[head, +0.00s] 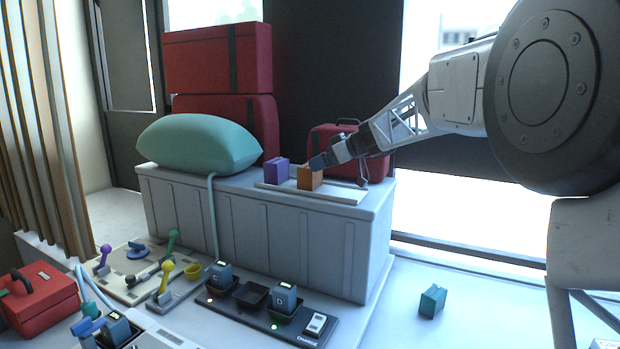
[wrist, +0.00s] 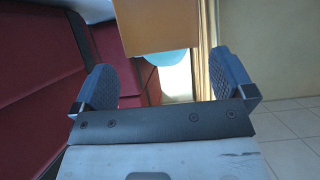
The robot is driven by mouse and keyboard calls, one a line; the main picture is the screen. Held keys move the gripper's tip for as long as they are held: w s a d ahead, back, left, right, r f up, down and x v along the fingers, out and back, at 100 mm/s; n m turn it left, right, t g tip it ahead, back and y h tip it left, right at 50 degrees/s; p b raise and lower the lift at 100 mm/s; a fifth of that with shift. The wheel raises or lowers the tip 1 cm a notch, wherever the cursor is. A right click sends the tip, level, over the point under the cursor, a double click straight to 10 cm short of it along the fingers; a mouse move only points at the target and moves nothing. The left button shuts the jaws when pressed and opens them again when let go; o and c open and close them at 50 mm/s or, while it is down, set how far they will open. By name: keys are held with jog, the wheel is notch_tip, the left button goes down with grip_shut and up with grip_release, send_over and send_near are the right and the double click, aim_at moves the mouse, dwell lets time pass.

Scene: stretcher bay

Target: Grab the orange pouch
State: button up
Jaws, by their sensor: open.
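The orange pouch (head: 308,180) stands upright on a pale flat tray (head: 346,193) on top of the grey cabinet, to the right of a purple pouch (head: 276,171). My gripper (head: 319,162) reaches in from the right, at the upper right of the orange pouch in the head view. In the wrist view my gripper (wrist: 164,62) is open, with its two blue pads spread wide. The orange pouch (wrist: 155,25) shows at the top, in the gap between the pads and just past their tips. I cannot tell whether any pad touches it.
A teal cushion (head: 198,143) lies left of the pouches, before stacked red cases (head: 217,58). A smaller red case (head: 330,140) stands close behind my gripper. Below are a charger strip (head: 232,308), a tool board (head: 125,281) and a teal block (head: 432,301).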

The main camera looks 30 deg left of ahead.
jog(key=shift+x, duration=2.55)
jog(key=shift+s, duration=0.15)
jog(key=shift+c, duration=0.5)
jog(key=shift+r, duration=0.1)
jog(key=c, duration=0.7)
